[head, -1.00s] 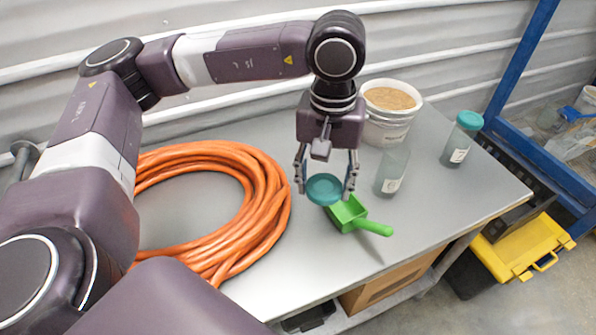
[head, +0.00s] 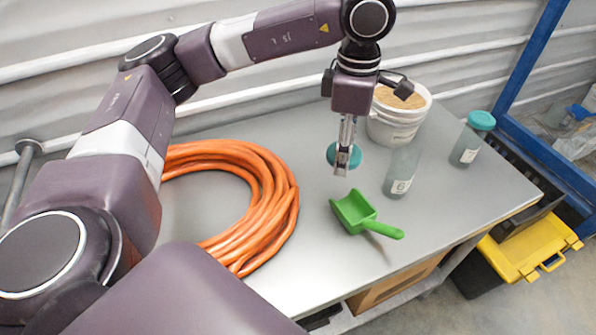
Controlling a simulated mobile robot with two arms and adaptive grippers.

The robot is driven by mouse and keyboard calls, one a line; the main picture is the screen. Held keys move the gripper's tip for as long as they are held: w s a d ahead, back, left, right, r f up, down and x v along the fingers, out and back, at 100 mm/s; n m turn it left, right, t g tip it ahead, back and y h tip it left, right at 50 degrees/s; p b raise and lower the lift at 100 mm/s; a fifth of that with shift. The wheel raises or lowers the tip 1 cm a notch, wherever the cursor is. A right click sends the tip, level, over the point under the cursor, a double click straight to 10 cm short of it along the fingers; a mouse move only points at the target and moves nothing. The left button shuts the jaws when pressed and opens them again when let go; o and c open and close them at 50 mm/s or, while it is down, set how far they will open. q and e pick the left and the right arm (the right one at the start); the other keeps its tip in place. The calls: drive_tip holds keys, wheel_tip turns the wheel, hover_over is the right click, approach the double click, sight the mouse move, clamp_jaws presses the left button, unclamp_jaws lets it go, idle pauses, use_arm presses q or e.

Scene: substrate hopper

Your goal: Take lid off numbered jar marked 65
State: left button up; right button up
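My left gripper (head: 344,160) is shut on a teal round lid (head: 332,155), held above the table just left of the open jar. The fingers are seen nearly edge-on and partly cover the lid. The clear jar (head: 405,165) stands upright and lidless on the table; its white label (head: 401,186) has a number too small to read surely. A second jar (head: 467,148) stands further right with its teal lid (head: 481,120) on; its label is also too small to read. My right gripper is not in view.
A white bucket (head: 393,130) of tan grain stands behind the open jar. A green scoop (head: 357,212) lies in front of it. A coiled orange hose (head: 283,205) covers the table's left part. A yellow-lidded box (head: 528,248) is on the floor at right.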

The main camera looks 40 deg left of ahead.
use_arm(q)
drive_tip(key=n, duration=0.2)
drive_tip(key=w+n, duration=0.1)
drive_tip(key=a+n, duration=0.1)
drive_tip(key=n, duration=0.1)
drive_tip(key=shift+w+r+n, duration=0.15)
drive_tip(key=shift+w+n, duration=0.1)
drive_tip(key=shift+n, duration=0.05)
drive_tip(key=n, duration=0.3)
drive_tip(key=shift+w+a+r, duration=0.1)
drive_tip(key=shift+w+a, duration=0.15)
drive_tip(key=shift+w, duration=0.05)
drive_tip(key=n, duration=0.3)
drive_tip(key=shift+w+a+r+n, duration=0.1)
drive_tip(key=shift+w+a+n, duration=0.2)
drive_tip(key=shift+w, duration=0.05)
drive_tip(key=n, duration=0.3)
drive_tip(key=n+p, duration=0.2)
drive_tip(key=n, duration=1.4)
hover_over(327, 191)
wheel_tip(327, 191, down, 15)
drive_tip(key=shift+f, duration=0.2)
wheel_tip(327, 191, down, 4)
drive_tip(key=shift+f+p, duration=0.1)
drive_tip(key=shift+p, duration=0.35)
drive_tip(key=shift+f, duration=0.1)
